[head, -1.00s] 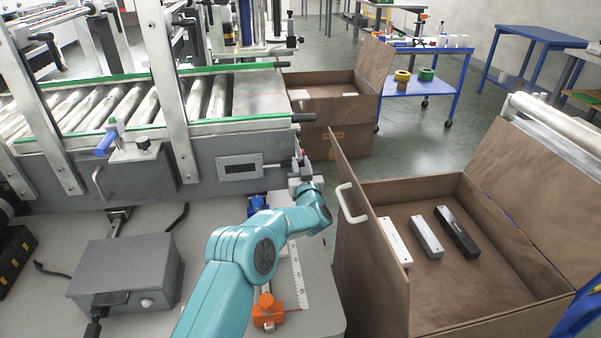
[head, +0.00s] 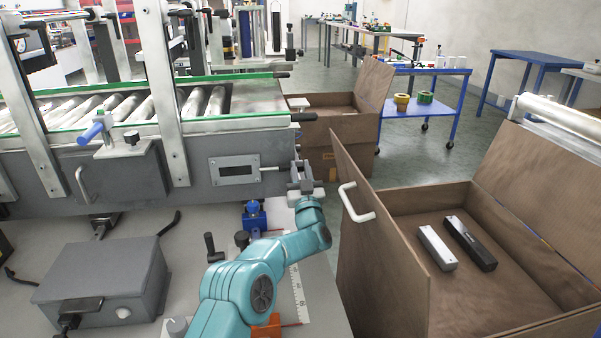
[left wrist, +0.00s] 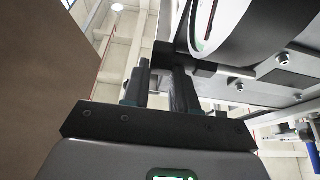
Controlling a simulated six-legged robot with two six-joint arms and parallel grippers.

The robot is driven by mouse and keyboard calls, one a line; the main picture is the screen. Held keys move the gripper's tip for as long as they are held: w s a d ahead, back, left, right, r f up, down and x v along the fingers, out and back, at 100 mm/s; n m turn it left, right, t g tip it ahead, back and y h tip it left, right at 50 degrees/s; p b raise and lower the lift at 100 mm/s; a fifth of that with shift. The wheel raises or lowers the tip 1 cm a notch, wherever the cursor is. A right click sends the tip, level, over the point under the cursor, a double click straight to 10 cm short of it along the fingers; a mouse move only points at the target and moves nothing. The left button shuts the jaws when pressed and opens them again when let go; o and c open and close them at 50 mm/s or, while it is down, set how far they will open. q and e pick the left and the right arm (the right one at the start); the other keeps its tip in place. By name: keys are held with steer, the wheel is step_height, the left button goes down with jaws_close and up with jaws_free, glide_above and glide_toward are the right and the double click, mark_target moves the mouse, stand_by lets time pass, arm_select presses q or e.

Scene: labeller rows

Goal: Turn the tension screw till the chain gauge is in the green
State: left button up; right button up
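The chain gauge (head: 234,170) is a small framed window on the grey conveyor side; its pointer and any green band are too small to read. A thin metal rod (head: 272,169), apparently the tension screw, runs right from the gauge to the conveyor's end. My left gripper (head: 302,172) is at that rod's right end, with its fingers pointing up and away. In the left wrist view the two dark fingers (left wrist: 160,85) stand a small gap apart near a dark block. I cannot tell whether they grip the screw end. My right gripper is not in view.
A brown open box (head: 385,250) with bars inside stands close to the right of my left arm, its flap with a white handle nearest. A grey control box (head: 100,283) and blue clamp (head: 254,218) are on the bench. Another brown box (head: 340,130) stands behind the conveyor end.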

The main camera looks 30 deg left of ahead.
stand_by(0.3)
arm_select(q)
steer(key=p+v, duration=0.1)
steer(key=v, duration=0.6)
steer(key=shift+s+d+f, duration=0.1)
steer(key=shift+s, duration=0.1)
